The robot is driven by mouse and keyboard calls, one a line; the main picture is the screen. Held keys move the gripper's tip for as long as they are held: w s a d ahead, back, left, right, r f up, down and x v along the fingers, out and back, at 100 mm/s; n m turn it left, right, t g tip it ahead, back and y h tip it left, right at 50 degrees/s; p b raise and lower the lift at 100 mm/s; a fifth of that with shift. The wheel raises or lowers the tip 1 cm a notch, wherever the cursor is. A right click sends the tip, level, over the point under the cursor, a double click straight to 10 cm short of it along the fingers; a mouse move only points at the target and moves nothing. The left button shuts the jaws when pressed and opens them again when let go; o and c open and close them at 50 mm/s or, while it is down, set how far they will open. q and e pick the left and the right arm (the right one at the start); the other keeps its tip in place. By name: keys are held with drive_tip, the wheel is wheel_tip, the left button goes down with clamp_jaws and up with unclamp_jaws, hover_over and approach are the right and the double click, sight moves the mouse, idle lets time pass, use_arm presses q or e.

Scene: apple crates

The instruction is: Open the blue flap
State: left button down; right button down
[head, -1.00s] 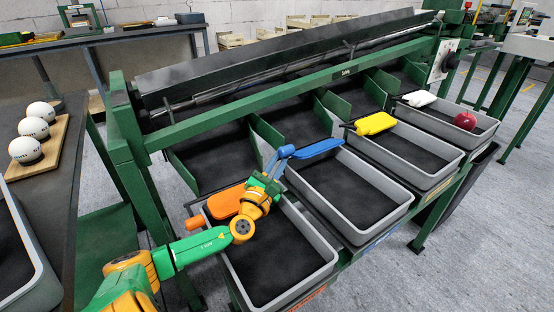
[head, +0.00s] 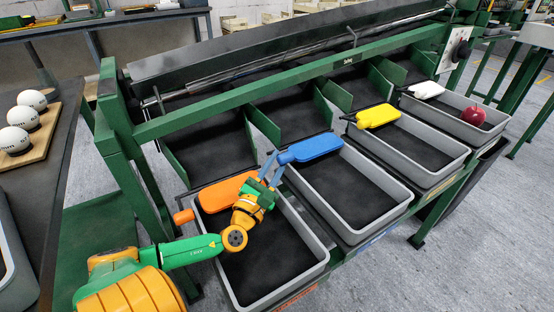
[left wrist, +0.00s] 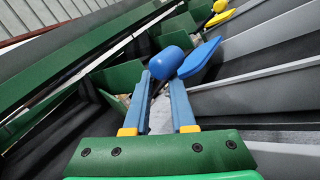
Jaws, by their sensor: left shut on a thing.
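The blue flap (head: 316,147) is a flat paddle with a round handle knob (head: 284,158). It lies at the back end of the second grey crate (head: 350,232), below a black chute. In the left wrist view the blue knob (left wrist: 166,62) sits at the fingertips, with the flap's paddle (left wrist: 201,59) just to its right. My left gripper (head: 271,165) is shut on the blue flap's knob; its blue fingers (left wrist: 160,82) stay apart around it. My right gripper is not in view.
An orange flap (head: 222,194) lies beside my left wrist above the nearest crate (head: 236,292). Yellow (head: 378,115) and white (head: 427,89) flaps are farther right. A red apple (head: 472,115) lies in the far crate. A green beam (head: 250,92) runs above the chutes.

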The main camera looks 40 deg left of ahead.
use_arm(q)
drive_tip(key=shift+d+f, duration=0.25)
drive_tip(key=shift+f, duration=0.1)
drive_tip(key=c, duration=0.7)
unclamp_jaws()
drive_tip(key=shift+w+d+r, duration=0.2)
drive_tip(key=shift+r, duration=0.05)
drive_tip(key=shift+a+r, duration=0.1)
drive_tip(key=shift+a, duration=0.05)
